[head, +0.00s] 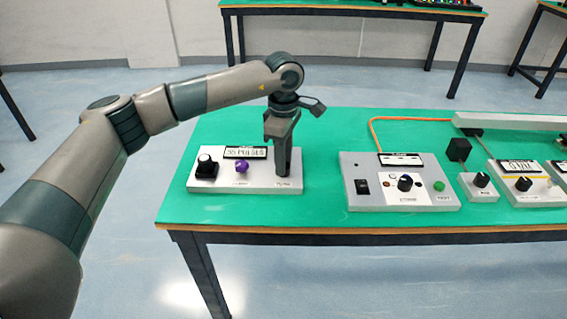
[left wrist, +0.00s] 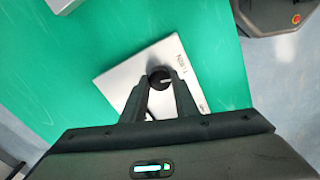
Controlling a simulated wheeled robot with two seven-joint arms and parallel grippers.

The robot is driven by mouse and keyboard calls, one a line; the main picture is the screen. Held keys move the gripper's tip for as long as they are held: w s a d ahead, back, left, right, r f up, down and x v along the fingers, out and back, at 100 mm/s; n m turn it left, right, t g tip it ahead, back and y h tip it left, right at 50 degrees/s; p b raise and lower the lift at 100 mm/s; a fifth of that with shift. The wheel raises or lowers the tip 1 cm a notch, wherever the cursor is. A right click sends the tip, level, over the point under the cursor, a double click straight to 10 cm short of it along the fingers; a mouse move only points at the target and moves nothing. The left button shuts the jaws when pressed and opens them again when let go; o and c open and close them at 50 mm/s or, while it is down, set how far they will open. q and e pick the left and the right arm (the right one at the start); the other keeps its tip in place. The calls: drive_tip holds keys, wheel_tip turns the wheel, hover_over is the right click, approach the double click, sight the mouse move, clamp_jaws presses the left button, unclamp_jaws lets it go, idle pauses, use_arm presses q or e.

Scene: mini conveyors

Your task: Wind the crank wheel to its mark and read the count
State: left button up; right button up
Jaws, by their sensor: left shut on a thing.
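A white counter box (head: 237,186) lies on the near left of the green table. It carries a small display (head: 245,153) with dark characters, too blurred to read surely, a black knob at its left and a purple knob (head: 242,166) in the middle. My left gripper (head: 283,172) points down over the box's right end and hides what is there in the head view. In the left wrist view its fingers (left wrist: 160,84) are shut on a round black wheel (left wrist: 160,73) with a light line on its face. The right gripper is not in view.
Right of the box, across a strip of bare table, stands a grey control box (head: 360,200) with a black knob, a switch and a green button.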

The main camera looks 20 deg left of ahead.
use_arm(q)
drive_tip(key=shift+r, duration=0.15)
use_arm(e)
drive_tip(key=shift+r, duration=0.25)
use_arm(q)
drive_tip(key=o, duration=1.1)
drive_tip(key=shift+c, duration=0.2)
wheel_tip(320, 180, up, 17)
drive_tip(key=shift+r, duration=0.15)
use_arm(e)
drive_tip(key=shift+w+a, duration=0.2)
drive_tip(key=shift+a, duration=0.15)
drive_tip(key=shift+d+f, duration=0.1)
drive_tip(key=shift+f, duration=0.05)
